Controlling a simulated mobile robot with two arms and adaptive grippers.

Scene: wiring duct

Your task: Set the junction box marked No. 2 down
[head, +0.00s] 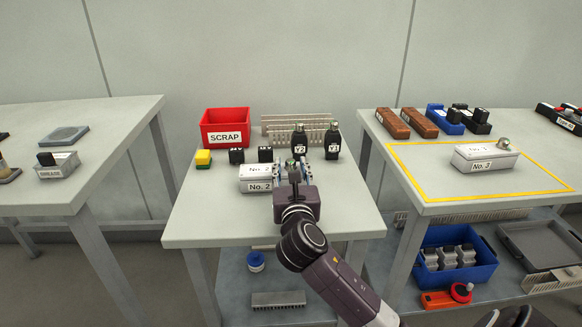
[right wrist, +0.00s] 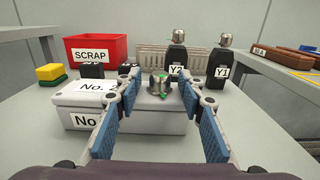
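The junction box marked No. 2 (head: 257,185) is a light grey box with white labels on its lid and front. It appears to rest flat on the middle table (head: 215,225). It also shows in the right wrist view (right wrist: 90,120). A metal fitting with a green mark (right wrist: 157,86) stands at the right end of its lid. My right gripper (right wrist: 158,92) is open, its blue-padded fingers on either side of this fitting with visible gaps. In the head view my right gripper (head: 293,172) hides the box's right end. My left gripper is not in view.
Behind the box stand a red SCRAP bin (head: 225,128), black blocks (head: 250,155), a yellow-green block (head: 203,158) and black pieces Y2 (head: 299,142) and Y1 (head: 332,143). A No. 3 box (head: 484,158) sits inside yellow tape on the right table. The middle table's front is clear.

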